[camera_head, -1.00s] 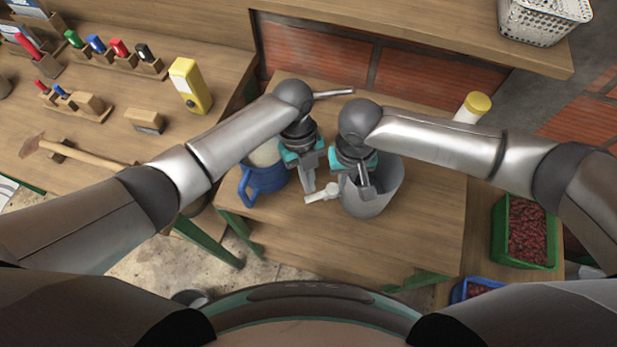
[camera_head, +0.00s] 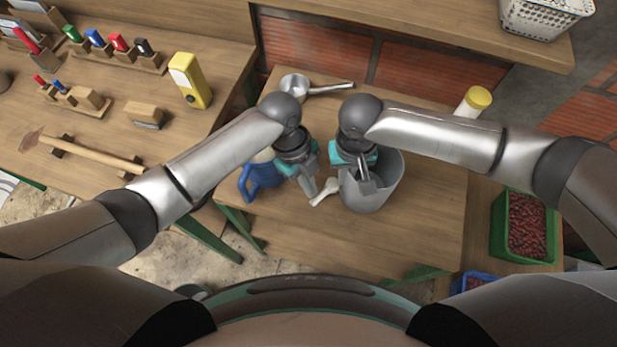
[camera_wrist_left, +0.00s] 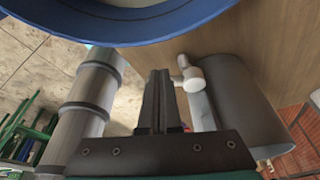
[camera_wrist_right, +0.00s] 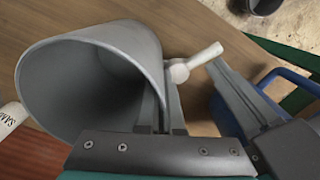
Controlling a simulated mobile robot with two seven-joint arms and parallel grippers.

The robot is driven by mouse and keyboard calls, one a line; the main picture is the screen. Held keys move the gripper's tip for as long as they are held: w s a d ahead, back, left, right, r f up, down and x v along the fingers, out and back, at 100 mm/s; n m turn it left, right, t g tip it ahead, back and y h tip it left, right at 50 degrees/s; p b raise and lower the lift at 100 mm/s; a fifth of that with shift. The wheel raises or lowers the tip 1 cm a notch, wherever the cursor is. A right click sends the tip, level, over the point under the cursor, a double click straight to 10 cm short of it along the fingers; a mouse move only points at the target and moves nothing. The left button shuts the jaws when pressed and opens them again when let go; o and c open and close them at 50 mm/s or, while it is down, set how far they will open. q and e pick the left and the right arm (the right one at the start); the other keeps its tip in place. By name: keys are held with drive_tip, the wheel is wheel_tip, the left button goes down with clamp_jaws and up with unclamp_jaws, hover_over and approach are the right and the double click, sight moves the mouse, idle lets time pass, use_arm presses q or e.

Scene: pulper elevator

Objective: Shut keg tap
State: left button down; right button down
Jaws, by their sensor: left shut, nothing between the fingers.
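The keg is a grey open-topped vessel (camera_head: 385,188) on the small table, with a white tap (camera_head: 325,191) on its left side. The tap's handle slants toward the lower left; it also shows in the right wrist view (camera_wrist_right: 205,55) and left wrist view (camera_wrist_left: 190,76). My left gripper (camera_head: 316,190) is shut and empty, its tips just left of the tap handle; I cannot tell whether they touch. My right gripper (camera_head: 367,186) is at the keg's left rim, its closed fingers astride the wall in the right wrist view (camera_wrist_right: 168,105).
A blue jug (camera_head: 262,178) stands left of the keg, partly under my left gripper. A metal pan (camera_head: 296,87) lies at the table's back. A yellow-capped bottle (camera_head: 473,102) and a green crate (camera_head: 525,230) are on the right. The table front is clear.

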use_arm(q)
drive_tip(key=s+n, duration=0.1)
drive_tip(key=n, duration=0.1)
drive_tip(key=s+d+n+t, duration=0.1)
drive_tip(key=n, duration=0.1)
drive_tip(key=shift+n+h, duration=0.3)
drive_tip(key=n, duration=0.1)
drive_tip(key=s+d+n+t, duration=0.1)
drive_tip(key=n, duration=0.1)
drive_tip(key=shift+d, duration=0.1)
drive_tip(key=shift+s+d+n, duration=0.1)
drive_tip(key=shift+d+n, duration=0.2)
drive_tip(key=shift+d, duration=0.1)
idle(0.3)
drive_tip(key=shift+w+d, duration=0.1)
drive_tip(key=shift+w, duration=0.75)
use_arm(e)
drive_tip(key=shift+s+a, duration=0.1)
